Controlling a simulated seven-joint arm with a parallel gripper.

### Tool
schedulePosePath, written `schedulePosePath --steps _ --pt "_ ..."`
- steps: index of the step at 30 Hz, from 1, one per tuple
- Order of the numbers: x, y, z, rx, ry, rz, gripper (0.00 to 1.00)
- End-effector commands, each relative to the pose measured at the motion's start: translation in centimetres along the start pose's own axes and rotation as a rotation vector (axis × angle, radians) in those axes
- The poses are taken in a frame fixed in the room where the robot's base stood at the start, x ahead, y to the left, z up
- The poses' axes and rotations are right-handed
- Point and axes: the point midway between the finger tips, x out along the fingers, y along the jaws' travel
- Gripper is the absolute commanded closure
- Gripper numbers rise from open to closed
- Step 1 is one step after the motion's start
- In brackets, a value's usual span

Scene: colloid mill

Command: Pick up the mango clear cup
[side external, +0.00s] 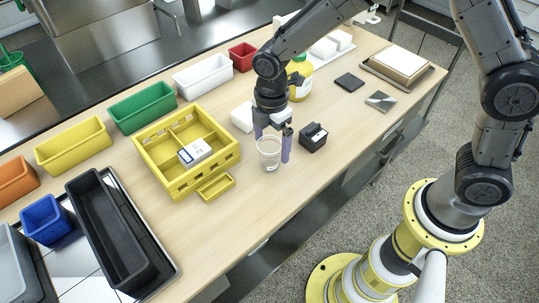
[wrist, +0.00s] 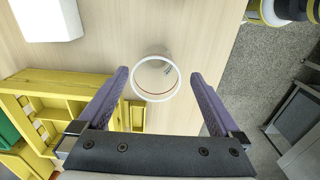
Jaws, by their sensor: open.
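A clear cup (side external: 269,153) stands upright on the wooden table, just right of the yellow compartment crate. In the wrist view the clear cup (wrist: 156,78) shows from above, with a round white rim and a faint marking on its wall. My gripper (side external: 272,144) is open, with its purple fingers pointing down at the cup. In the wrist view my gripper (wrist: 157,82) has one finger on each side of the cup. A gap shows between the cup and each finger. Whether the fingertips are level with the cup is unclear.
The yellow crate (side external: 172,181) holds a white box (side external: 194,152). A small black box (side external: 313,137) stands close right of my gripper, and a white block (side external: 242,117) is behind it. The table's front edge is near.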

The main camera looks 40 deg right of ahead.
Motion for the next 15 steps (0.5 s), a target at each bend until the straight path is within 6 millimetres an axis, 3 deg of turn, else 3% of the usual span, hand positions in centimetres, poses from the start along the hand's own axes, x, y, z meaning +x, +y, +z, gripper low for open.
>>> schedulePosePath --steps 8,15 --pt "2.1 0.1 0.0 0.001 -0.001 -0.002 0.00" --pt "5.5 0.4 -0.1 0.001 -0.001 -0.003 0.00"
